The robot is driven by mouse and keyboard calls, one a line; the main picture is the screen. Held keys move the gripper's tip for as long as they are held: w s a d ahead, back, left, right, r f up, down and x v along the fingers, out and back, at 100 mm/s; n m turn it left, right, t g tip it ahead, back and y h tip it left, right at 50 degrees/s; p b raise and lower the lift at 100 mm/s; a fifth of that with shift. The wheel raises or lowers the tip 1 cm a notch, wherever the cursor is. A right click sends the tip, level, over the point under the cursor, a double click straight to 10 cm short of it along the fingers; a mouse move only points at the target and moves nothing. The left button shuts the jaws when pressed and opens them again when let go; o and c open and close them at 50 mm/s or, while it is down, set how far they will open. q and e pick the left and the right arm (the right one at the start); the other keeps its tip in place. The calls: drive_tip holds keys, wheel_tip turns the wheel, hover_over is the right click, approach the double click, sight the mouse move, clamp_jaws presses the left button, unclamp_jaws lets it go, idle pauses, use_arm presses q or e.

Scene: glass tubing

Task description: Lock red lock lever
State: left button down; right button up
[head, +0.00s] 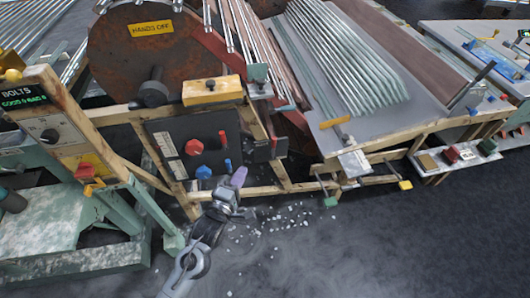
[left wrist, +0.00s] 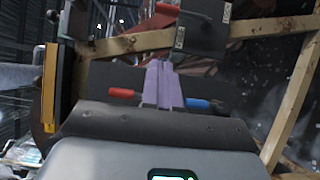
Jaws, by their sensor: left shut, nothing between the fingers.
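A black control panel (head: 180,135) on a wooden frame carries a red knob (head: 194,147), a blue knob (head: 204,172), a small red lever (head: 222,137) and a small blue lever (head: 228,163). A smaller dark box to its right has another red handle (head: 275,142). My left gripper (head: 239,176), with lavender fingers, is shut and empty just right of the panel's lower edge. In the left wrist view its fingers (left wrist: 162,84) stand between a red handle (left wrist: 121,92) and a blue handle (left wrist: 195,104), with another red lever (left wrist: 167,9) beyond. My right gripper is out of view.
A rusty drum (head: 135,55) with a "HANDS OFF" sign and a yellow block (head: 212,90) stand above the panel. Wooden beams frame it. A table with glass tubes (head: 345,60) is to the right. White shards (head: 275,222) lie on the otherwise open floor.

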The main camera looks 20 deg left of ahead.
use_arm(q)
drive_tip(key=shift+s+d, duration=0.1)
idle(0.3)
drive_tip(key=b, duration=0.4)
approach(273, 146)
drive_tip(key=w+a+r, duration=0.1)
drive_tip(key=w+a, duration=0.3)
drive_tip(key=w+d+b, duration=0.1)
drive_tip(key=w+d, duration=0.1)
drive_tip(key=w, duration=0.1)
drive_tip(key=shift+d+r+b, duration=0.15)
drive_tip(key=shift+d+b, duration=0.15)
drive_tip(key=shift+b, duration=0.05)
